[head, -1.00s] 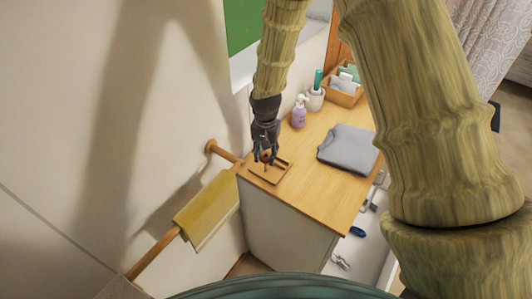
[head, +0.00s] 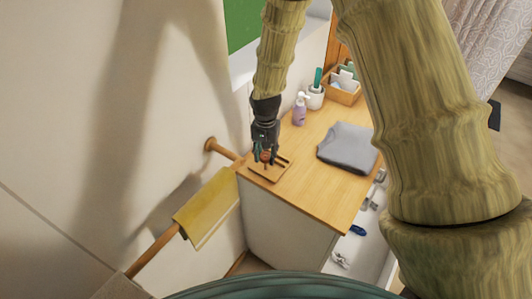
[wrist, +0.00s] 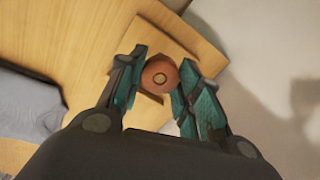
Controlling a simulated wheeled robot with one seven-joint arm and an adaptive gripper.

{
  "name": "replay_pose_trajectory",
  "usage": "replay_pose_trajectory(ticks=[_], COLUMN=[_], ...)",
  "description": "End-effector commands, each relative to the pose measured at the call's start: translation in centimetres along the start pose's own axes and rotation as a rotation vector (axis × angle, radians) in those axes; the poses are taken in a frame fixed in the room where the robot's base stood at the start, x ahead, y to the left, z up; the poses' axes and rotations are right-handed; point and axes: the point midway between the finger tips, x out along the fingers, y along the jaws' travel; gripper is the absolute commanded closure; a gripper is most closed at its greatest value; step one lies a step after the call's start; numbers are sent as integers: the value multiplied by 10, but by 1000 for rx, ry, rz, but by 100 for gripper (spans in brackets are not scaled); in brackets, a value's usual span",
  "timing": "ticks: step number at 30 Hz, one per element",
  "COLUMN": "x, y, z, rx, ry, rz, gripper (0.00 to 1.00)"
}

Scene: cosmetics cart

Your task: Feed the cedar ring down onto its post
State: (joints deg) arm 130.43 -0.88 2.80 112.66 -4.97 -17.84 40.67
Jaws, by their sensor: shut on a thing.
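The cedar ring (wrist: 160,74) is a reddish-brown round piece with a hole, held between the fingertips of my gripper (wrist: 158,82) in the wrist view. A pale round spot shows inside the hole; it looks like the post's top (wrist: 160,78), but I cannot tell how far the ring is down on it. The wooden base board (wrist: 200,45) lies beneath. In the head view my gripper (head: 266,157) points down over the board (head: 270,175), at the counter's near left corner, with the ring (head: 265,156) small between its fingers. The post's lower part is hidden.
A folded grey cloth (head: 347,146) lies right of the board. A lilac pump bottle (head: 300,112), a white cup (head: 315,98) and a wooden box (head: 345,95) stand at the back. A yellow towel (head: 208,208) hangs on a rail left of the counter. The counter's middle is clear.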

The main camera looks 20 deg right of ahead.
Motion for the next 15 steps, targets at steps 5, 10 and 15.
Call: replay_pose_trajectory(ticks=[5,10,15], x=[2,2,2], y=[0,0,0], z=[0,0,0], rx=[0,0,0], ry=[0,0,0], rz=[0,0,0], gripper=[78,78,53])
